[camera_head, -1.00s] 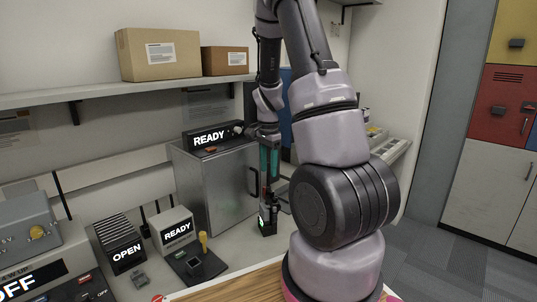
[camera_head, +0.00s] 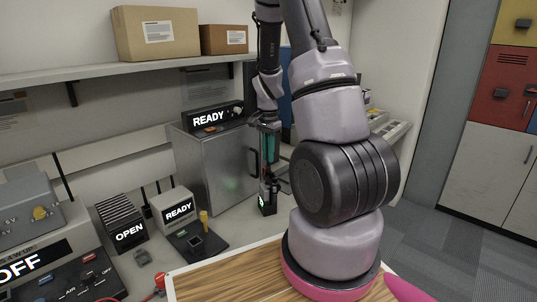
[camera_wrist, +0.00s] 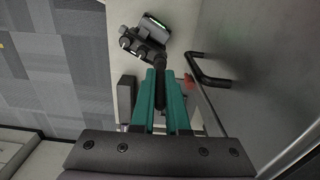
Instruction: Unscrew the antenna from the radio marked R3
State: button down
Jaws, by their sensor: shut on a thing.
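A small black radio (camera_head: 267,199) with a lit green screen is under my gripper, in front of the grey metal cabinet's right side. In the wrist view the radio (camera_wrist: 146,40) shows at the top, with knobs on it and its black antenna (camera_wrist: 160,84) running toward me. My gripper's teal fingers (camera_wrist: 160,100) are shut on the antenna, one on each side. In the head view my gripper (camera_head: 270,158) points down above the radio. No R3 mark is readable. I cannot tell whether the radio touches the counter.
The grey cabinet (camera_head: 210,165) with a black handle (camera_wrist: 208,76) is close beside my gripper. A READY box (camera_head: 176,209), an OPEN rack (camera_head: 124,228) and a black pad (camera_head: 197,243) stand to the left. Cardboard boxes (camera_head: 158,32) sit on a shelf above.

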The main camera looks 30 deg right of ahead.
jog(key=n, duration=0.3)
jog(key=shift+n, duration=2.4)
jog(key=shift+n, duration=0.8)
jog(key=c, duration=0.8)
grip_release()
jog(key=shift+c, duration=0.2)
